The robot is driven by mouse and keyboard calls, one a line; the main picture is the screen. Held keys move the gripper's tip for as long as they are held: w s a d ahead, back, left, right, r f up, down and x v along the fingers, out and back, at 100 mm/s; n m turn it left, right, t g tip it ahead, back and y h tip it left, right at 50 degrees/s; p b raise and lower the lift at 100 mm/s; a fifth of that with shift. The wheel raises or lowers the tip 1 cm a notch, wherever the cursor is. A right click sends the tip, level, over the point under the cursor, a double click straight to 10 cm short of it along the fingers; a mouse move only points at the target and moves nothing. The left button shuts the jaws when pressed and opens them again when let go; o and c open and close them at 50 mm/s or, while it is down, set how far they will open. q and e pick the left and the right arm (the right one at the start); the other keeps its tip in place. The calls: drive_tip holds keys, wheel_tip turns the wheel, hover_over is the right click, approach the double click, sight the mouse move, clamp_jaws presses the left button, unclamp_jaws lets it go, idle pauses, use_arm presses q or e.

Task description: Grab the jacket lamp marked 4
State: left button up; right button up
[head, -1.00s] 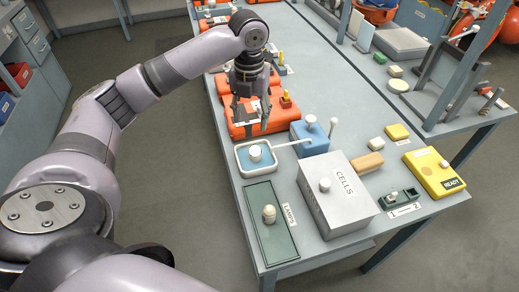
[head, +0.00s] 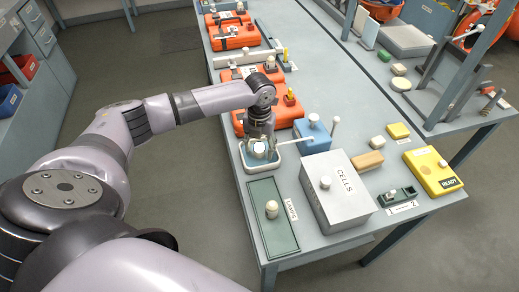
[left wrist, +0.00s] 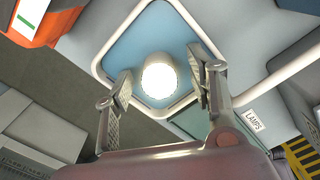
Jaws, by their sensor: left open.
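A white round-topped lamp (left wrist: 158,79) stands in a small white-rimmed tray with a blue floor (left wrist: 118,50). It glows bright white in the left wrist view, and no number can be read on it. My left gripper (head: 260,146) is over this tray in the head view, largely covering the lamp. In the left wrist view its two open fingers (left wrist: 160,66) stand on either side of the lamp, with gaps showing. A second pale lamp (head: 271,209) stands in the green tray (head: 284,240) labelled LAMPS. My right gripper is not in view.
A blue box (head: 313,136) with a white rod stands right of the white-rimmed tray. A grey CELLS box (head: 338,195) stands nearer the front, and a yellow READY box (head: 434,172) at right. Orange cases (head: 283,117) lie behind my gripper.

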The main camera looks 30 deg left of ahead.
use_arm(q)
drive_tip(key=shift+f, duration=0.15)
drive_tip(key=shift+c, duration=0.6)
clamp_jaws()
